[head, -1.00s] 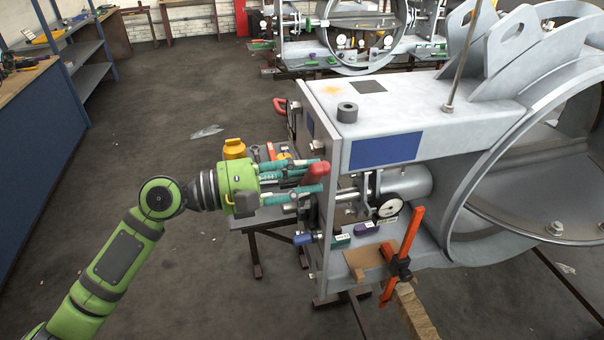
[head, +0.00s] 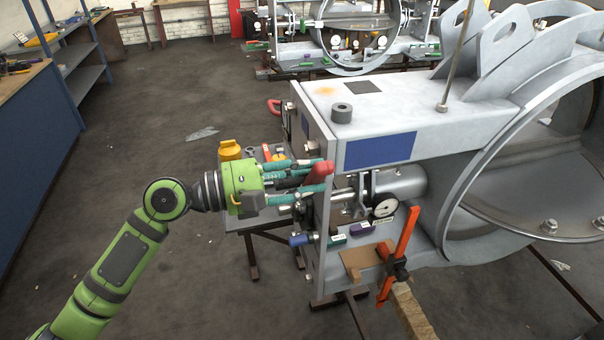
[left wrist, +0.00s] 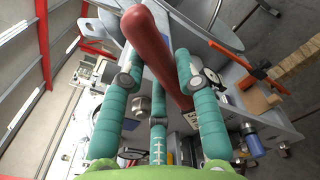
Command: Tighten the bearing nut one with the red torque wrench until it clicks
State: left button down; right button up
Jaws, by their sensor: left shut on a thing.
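My left gripper (head: 305,182) is beside the near end plate of the grey housing (head: 440,110), its teal fingers pointing right. It is shut on the red handle (head: 320,172) of the torque wrench. My right gripper is not in view.
A dial gauge (head: 384,206) sits right of the shaft. An orange clamp (head: 402,245) stands on the front ledge near a blue-ended tool (head: 300,240). A small table (head: 233,221) with a yellow item (head: 230,150) is behind my gripper. Open floor lies to the left.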

pick_arm(q)
jog(key=shift+r, duration=0.15)
jog(key=c, duration=0.8)
grip_release()
jog(key=shift+c, duration=2.1)
jog(key=shift+s+d+f+m+b, duration=0.2)
jog(key=shift+s+f+m+b, duration=0.2)
jog(key=shift+s+f, duration=0.2)
jog(key=shift+s+d+f+m+b, duration=0.2)
jog(key=shift+s+f+m+b, duration=0.15)
jog(key=shift+s+f, duration=0.25)
jog(key=shift+s+f, duration=0.1)
jog(key=shift+f, duration=0.1)
